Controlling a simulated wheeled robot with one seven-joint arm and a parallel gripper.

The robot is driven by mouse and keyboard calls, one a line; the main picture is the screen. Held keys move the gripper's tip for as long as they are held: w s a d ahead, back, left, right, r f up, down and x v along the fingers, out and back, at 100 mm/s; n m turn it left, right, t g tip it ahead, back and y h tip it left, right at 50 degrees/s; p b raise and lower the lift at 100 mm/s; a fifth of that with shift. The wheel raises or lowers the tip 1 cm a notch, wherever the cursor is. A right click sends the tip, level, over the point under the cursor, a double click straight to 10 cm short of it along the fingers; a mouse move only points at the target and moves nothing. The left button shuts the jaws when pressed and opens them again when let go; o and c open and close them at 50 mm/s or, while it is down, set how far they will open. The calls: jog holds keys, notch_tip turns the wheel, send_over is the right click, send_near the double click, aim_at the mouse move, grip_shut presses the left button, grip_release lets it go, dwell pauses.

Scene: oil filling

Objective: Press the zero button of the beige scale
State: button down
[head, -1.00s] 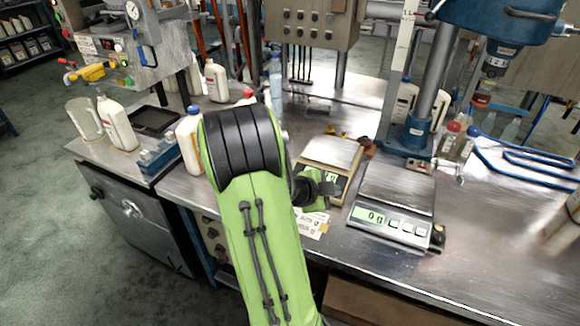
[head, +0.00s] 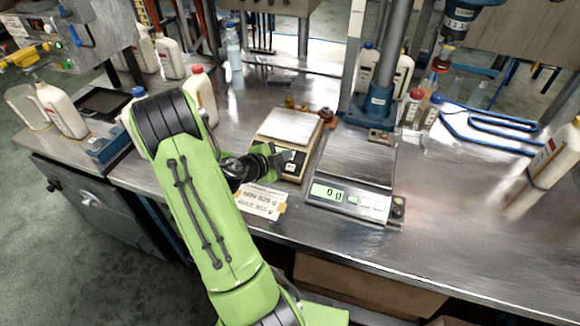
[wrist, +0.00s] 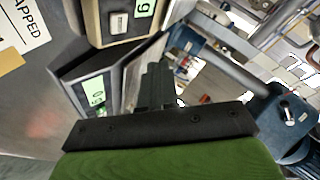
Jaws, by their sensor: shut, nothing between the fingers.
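The beige scale (head: 293,124) stands on the steel bench, with a silver pan and a dark front panel. My gripper (head: 288,158) is shut and empty at this scale's front, hiding part of the panel. In the wrist view the beige scale (wrist: 92,22) is at the top, with a pale button (wrist: 118,22) beside its green display (wrist: 147,8). My closed dark fingers (wrist: 157,72) lie below and right of that button, apart from it in the picture. I cannot tell whether they touch the scale.
A grey scale (head: 352,160) reading 0 g stands close on the right; its display (wrist: 95,95) also shows in the wrist view. A paper label (head: 260,201) lies in front of the beige scale. White bottles (head: 201,97) stand left.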

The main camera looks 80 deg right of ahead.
jog(key=f, duration=0.1)
jog(key=d+f+b, duration=0.1)
jog(key=f, duration=0.2)
jog(key=shift+s+d+b, duration=0.1)
jog(key=shift+d+b, duration=0.15)
jog(key=shift+b, duration=0.1)
jog(key=shift+d+f+b, duration=0.25)
jog(key=shift+f+b, duration=0.4)
jog(key=shift+b, duration=0.1)
jog(key=shift+f, duration=0.1)
dwell(1.0)
jog(key=shift+d+f+b, duration=0.15)
jog(key=shift+f+b, duration=0.15)
jog(key=shift+b, duration=0.6)
jog(key=shift+d+f+b, duration=0.1)
jog(key=shift+f+b, duration=0.25)
jog(key=shift+b, duration=0.3)
jog(key=shift+r, duration=0.1)
dwell(0.4)
jog(key=shift+a+r, duration=0.25)
jog(key=shift+r, duration=0.45)
jog(key=shift+a+r+p, duration=0.1)
jog(key=shift+a+r, duration=0.2)
jog(key=shift+r, duration=0.5)
jog(key=shift+a+r+p, duration=0.15)
jog(key=shift+a+r, duration=0.15)
jog(key=shift+r, duration=0.45)
jog(key=shift+a+r+p, duration=0.1)
jog(key=shift+a+r, duration=0.2)
jog(key=shift+r, duration=0.5)
